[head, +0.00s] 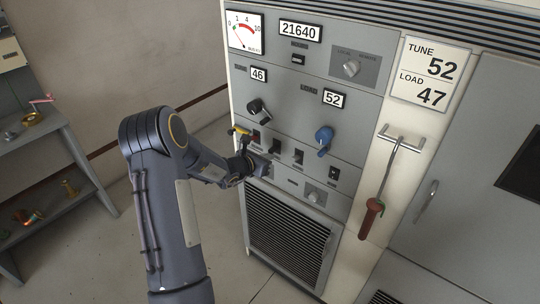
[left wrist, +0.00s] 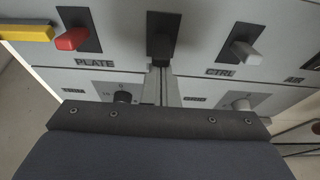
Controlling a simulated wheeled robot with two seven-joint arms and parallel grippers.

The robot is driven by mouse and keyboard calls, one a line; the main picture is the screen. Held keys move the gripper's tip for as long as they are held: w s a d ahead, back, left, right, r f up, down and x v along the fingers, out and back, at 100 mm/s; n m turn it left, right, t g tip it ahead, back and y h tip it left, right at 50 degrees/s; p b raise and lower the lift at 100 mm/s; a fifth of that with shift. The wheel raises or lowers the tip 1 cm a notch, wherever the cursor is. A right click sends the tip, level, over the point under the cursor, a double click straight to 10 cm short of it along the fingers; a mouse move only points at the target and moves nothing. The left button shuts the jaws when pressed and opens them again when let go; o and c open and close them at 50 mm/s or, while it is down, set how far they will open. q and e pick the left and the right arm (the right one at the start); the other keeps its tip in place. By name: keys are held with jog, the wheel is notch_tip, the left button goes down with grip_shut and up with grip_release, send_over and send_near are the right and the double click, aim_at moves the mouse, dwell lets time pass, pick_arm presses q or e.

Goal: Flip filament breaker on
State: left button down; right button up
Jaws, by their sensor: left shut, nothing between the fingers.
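A row of breakers runs across the grey panel of the rack. In the left wrist view, a dark breaker (left wrist: 162,28) sits in the middle, between the PLATE breaker with its red lever (left wrist: 72,39) and the CTRL breaker with its pale lever (left wrist: 245,52). The middle breaker's label is hidden, so I cannot read FILAMENT there. The middle breaker also shows in the head view (head: 275,145). My left gripper (left wrist: 161,70) is shut and empty, just below the middle breaker's lever; I cannot tell whether they touch. It also shows in the head view (head: 266,168). My right gripper is not in view.
A yellow handle (head: 240,131) sticks out left of the breakers. A black knob (head: 258,108) and a blue knob (head: 324,137) are above. A red-handled hook (head: 372,212) hangs from a rail at right. A grey shelf (head: 40,150) stands at left. Open floor lies between.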

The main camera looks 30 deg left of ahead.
pick_arm(q)
jog(key=shift+r+g, duration=0.15)
jog(key=shift+g, duration=0.15)
jog(key=shift+r, duration=0.1)
jog(key=shift+r, duration=0.7)
jog(key=shift+w+r, duration=0.1)
jog(key=shift+a, duration=0.1)
